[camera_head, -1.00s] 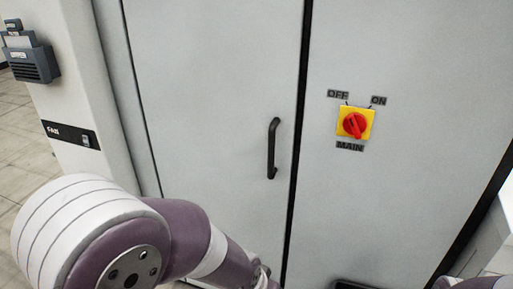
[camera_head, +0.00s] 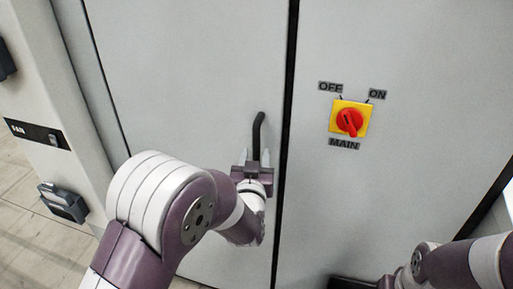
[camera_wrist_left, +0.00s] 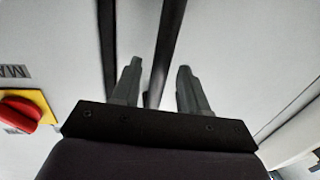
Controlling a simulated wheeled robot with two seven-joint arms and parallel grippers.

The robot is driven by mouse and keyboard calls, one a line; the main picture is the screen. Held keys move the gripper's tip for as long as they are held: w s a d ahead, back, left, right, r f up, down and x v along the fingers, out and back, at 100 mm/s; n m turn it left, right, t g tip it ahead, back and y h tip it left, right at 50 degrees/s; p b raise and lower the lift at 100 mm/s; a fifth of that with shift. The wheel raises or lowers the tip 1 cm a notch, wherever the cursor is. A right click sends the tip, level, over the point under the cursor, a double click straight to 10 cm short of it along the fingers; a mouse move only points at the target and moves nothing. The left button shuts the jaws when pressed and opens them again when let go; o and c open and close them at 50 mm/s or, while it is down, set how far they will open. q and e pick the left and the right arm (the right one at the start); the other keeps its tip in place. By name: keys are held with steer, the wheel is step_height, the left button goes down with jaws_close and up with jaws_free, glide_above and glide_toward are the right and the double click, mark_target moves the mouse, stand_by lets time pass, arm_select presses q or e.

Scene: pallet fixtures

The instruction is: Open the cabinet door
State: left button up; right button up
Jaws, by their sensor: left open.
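The grey cabinet door (camera_head: 185,75) is closed, flush with the panel beside it along a dark seam. Its black vertical handle (camera_head: 258,132) sits near the door's right edge, and its lower part is hidden behind my left gripper (camera_head: 256,158). My left gripper is open at the handle. In the left wrist view, the handle (camera_wrist_left: 168,40) runs between the two spread fingers of the left gripper (camera_wrist_left: 158,85), with a gap visible on each side. My right arm (camera_head: 455,268) shows at the lower right, but its gripper is not clearly visible.
A red rotary switch (camera_head: 348,121) on a yellow plate, labelled OFF, ON and MAIN, is on the right panel. It also shows in the left wrist view (camera_wrist_left: 20,110). A pale side column (camera_head: 40,85) stands left of the cabinet, with tiled floor (camera_head: 30,215) beside it.

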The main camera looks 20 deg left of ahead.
arm_select(q)
steer(key=shift+w+a, duration=0.2)
steer(key=shift+w, duration=1)
steer(key=shift+r, duration=0.1)
jaws_close()
